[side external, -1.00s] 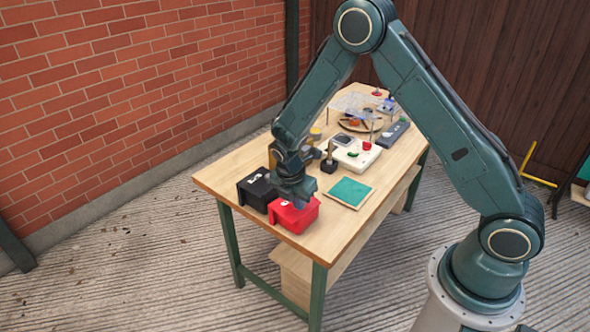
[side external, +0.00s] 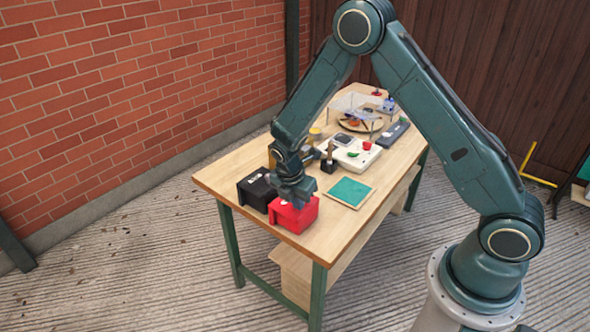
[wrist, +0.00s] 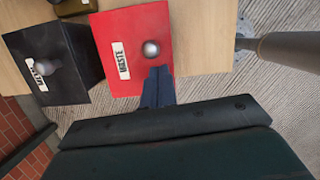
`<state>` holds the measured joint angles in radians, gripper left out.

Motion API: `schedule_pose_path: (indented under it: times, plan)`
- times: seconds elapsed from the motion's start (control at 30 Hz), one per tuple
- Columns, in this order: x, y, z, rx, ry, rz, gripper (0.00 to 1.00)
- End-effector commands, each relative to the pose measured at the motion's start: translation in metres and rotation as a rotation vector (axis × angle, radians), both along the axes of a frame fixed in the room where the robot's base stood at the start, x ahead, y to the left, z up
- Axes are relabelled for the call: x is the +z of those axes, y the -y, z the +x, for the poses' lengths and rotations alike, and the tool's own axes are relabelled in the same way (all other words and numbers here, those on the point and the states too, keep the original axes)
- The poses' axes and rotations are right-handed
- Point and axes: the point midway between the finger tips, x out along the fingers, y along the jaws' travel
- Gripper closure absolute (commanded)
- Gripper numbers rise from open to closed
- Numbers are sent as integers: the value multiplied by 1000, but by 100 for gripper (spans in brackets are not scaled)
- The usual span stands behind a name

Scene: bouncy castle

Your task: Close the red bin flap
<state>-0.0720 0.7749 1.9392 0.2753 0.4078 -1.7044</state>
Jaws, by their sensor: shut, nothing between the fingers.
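The red bin (side external: 292,216) stands at the near corner of the workbench. In the wrist view its red flap (wrist: 125,48) looks flat over the bin's top, with a white "WASTE" label and a round silver knob (wrist: 151,49). My gripper (wrist: 159,70) is shut and empty. Its fingertips are over the flap's edge, just below the knob in the wrist view; I cannot tell whether they touch it. In the side view my gripper (side external: 297,200) is right above the red bin and hides part of its top.
A black bin (side external: 255,190) with a knob and white label stands close on the left. A teal square pad (side external: 349,192) lies to the right. Behind are a white tray (side external: 354,154), a small dark stand and a clear cover over a plate. The bench edge is close to the red bin.

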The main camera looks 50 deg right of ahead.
Motion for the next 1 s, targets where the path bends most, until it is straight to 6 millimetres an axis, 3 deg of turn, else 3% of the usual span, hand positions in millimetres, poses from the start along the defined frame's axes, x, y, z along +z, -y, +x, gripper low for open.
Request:
schedule_pose_path:
  times: [0.3, 0.7, 1.0]
  plan:
    - [-6, -36, -7, 3, -1, 0, 100]
    - [56, -48, -9, 0, 4, 0, 100]
    - [86, -56, -11, 0, 2, 0, 100]
